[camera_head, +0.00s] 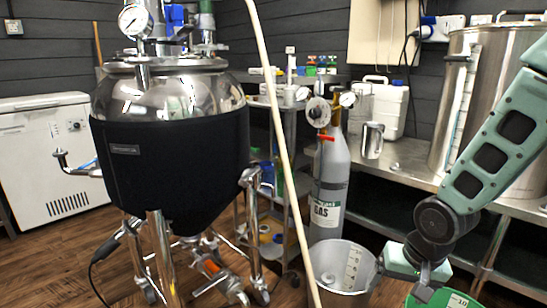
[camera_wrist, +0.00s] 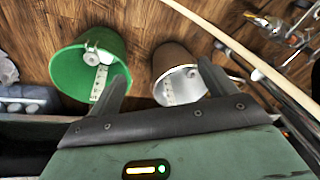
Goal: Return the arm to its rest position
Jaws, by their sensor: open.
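My arm reaches in from the right side of the head view. My gripper (camera_head: 428,272) points down near the bottom right, above the rim of a green bucket (camera_head: 440,298). In the wrist view my gripper (camera_wrist: 160,82) is open, its two dark fingers wide apart with nothing between them. The green bucket (camera_wrist: 62,70) is by the left finger in that view. A second bucket (camera_wrist: 171,57), metallic grey in the head view (camera_head: 341,277), lies behind and between the fingers. Whether the fingers touch either bucket cannot be told.
A steel kettle in a black jacket (camera_head: 175,165) stands on legs at left. A pale hose (camera_head: 277,130) slants down to the buckets. A gas cylinder (camera_head: 330,180) and a steel bench (camera_head: 410,160) with a large pot (camera_head: 480,95) stand behind. Wooden floor shows at lower left.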

